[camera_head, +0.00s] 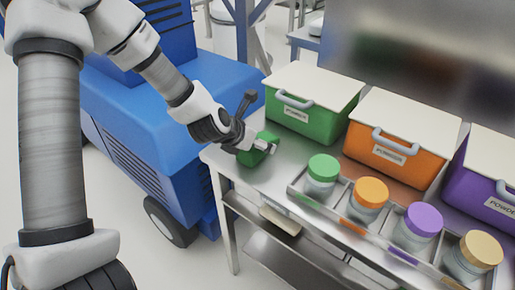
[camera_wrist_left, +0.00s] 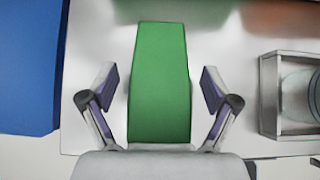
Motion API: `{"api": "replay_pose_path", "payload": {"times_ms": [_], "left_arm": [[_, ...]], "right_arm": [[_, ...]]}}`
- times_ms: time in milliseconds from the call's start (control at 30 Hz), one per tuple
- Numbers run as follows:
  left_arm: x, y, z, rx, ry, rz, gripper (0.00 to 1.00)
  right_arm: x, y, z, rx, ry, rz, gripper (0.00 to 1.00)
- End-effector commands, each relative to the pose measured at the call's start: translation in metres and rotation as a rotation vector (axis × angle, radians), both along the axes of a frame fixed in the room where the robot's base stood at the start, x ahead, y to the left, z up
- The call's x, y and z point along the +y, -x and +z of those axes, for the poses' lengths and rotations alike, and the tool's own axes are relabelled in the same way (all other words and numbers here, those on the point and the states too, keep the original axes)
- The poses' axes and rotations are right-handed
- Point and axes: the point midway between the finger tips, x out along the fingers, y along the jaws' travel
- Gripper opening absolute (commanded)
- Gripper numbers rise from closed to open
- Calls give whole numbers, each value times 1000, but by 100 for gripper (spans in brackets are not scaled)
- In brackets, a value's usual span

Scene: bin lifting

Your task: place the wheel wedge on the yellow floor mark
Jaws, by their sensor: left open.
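The green wheel wedge (camera_head: 256,150) sits on the left end of the metal table in the head view. In the left wrist view the wedge (camera_wrist_left: 160,85) stands upright in the picture, between the two fingers. My left gripper (camera_head: 268,147) is at the wedge, and in the left wrist view its fingers (camera_wrist_left: 160,90) are open on either side, with a gap visible on each side. The yellow floor mark is not seen in either view. My right gripper is not in view.
The metal table (camera_head: 222,158) holds green (camera_head: 305,118), orange (camera_head: 390,155) and purple (camera_head: 490,190) bins at the back. A tray (camera_head: 300,190) of lidded jars lies along the front. A blue wheeled machine (camera_head: 150,130) stands left of the table.

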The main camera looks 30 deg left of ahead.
Motion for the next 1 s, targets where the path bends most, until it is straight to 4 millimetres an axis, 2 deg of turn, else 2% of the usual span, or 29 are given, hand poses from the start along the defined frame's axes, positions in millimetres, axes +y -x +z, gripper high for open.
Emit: {"api": "replay_pose_path", "payload": {"times_ms": [167, 200, 367, 400, 433, 467, 500, 667, 767, 867, 1000], "left_arm": [[0, -1, -1, -1, 0, 0, 88], [0, -1, -1, -1, 0, 0, 84], [0, -1, -1, -1, -1, -1, 27], [0, -1, -1, -1, -1, -1, 13], [0, -1, -1, -1, -1, -1, 6], [0, -1, -1, -1, -1, -1, 6], [0, -1, 0, -2, -1, -1, 0], [0, -1, 0, -2, -1, -1, 0], [0, -2, 8, -4, -2, -1, 0], [0, -2, 27, -7, -1, 0, 0], [0, -2, 64, -7, -2, 1, 0]], "right_arm": [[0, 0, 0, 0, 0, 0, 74], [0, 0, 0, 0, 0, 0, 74], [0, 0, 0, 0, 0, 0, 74], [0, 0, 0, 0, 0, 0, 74], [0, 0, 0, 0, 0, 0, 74], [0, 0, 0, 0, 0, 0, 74], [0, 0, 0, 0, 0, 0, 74], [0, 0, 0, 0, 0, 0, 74], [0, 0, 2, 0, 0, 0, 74], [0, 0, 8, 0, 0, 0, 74], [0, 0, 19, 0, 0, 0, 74]]}}
